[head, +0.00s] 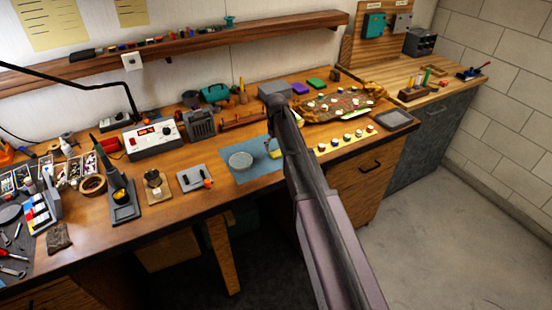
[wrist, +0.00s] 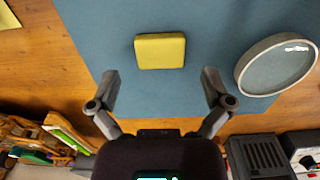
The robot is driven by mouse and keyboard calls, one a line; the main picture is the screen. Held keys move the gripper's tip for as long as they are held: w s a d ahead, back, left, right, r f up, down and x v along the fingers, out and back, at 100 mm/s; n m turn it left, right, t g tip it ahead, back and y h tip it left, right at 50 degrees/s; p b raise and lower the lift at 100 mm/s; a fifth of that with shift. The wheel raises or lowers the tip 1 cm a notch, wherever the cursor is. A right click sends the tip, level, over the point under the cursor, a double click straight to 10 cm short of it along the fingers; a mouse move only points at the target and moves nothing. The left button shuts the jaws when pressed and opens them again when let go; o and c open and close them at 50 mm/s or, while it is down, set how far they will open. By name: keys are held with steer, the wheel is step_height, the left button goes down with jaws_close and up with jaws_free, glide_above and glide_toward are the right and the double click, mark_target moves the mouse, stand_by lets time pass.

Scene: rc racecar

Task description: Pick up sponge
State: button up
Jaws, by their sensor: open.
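The yellow sponge (wrist: 160,51) lies flat on a blue mat (wrist: 105,45) in the wrist view. In the head view a small part of the sponge (head: 274,154) shows beside my arm, on the blue mat (head: 240,177); my arm hides some of it. My gripper (wrist: 160,83) is open and empty, its two fingers spread wide. The sponge lies just beyond the fingertips, between their lines and not touching either. In the head view the gripper itself is mostly hidden by my arm.
A round grey dish (wrist: 277,64) sits on the mat right of the sponge in the wrist view; it also shows in the head view (head: 240,160). A game board (head: 335,105) and a row of small pots (head: 347,139) lie right of my arm.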

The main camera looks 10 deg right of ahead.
mark_target(276, 155)
steer(key=shift+f+b, duration=1.2)
steer(key=shift+f, duration=0.3)
steer(key=c, duration=0.7)
